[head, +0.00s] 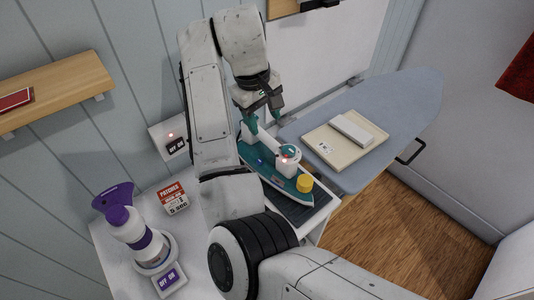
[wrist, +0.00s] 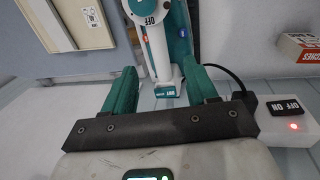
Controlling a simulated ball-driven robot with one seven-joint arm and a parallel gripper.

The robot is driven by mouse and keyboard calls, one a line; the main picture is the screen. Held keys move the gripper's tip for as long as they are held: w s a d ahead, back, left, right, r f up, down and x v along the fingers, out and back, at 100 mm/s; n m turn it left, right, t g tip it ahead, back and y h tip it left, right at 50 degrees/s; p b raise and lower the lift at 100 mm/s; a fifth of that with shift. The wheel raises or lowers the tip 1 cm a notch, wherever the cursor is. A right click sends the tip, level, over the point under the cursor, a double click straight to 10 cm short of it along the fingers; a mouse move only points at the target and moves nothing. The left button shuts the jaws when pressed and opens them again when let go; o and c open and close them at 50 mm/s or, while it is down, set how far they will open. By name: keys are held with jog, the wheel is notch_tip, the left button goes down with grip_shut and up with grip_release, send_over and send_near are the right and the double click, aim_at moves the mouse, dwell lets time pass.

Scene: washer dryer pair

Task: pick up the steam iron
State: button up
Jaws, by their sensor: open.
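The steam iron (head: 272,179) is teal and white with a yellow cap. It lies on a dark pad (head: 305,210) on a white surface, partly hidden by my arm. My gripper (head: 264,118) is above the rear end of the iron, fingers pointing down. In the wrist view my gripper (wrist: 160,72) has its two teal fingers apart, with the white end of the iron (wrist: 157,45) showing between and beyond them. I cannot tell from these views whether the fingers touch it.
A blue ironing board (head: 415,95) at right holds a cream tray-like board (head: 318,147) with a white box (head: 351,128). A wall switch (head: 174,144) is behind my arm.

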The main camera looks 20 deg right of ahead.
aim_at(268, 138)
jog(key=x, duration=0.2)
jog(key=w+x, duration=0.1)
jog(key=x, duration=0.1)
jog(key=shift+a+f+p, duration=0.2)
jog(key=shift+f+p, duration=0.1)
jog(key=shift+f, duration=0.05)
jog(key=x, duration=0.1)
jog(key=p+x, duration=0.1)
jog(key=x, duration=0.2)
jog(key=shift+s+d+f, duration=0.2)
jog(key=shift+s+d, duration=0.05)
jog(key=shift+d, duration=0.1)
jog(key=shift+d+f, duration=0.1)
jog(key=shift+f, duration=0.45)
grip_shut()
jog(key=shift+r, duration=0.15)
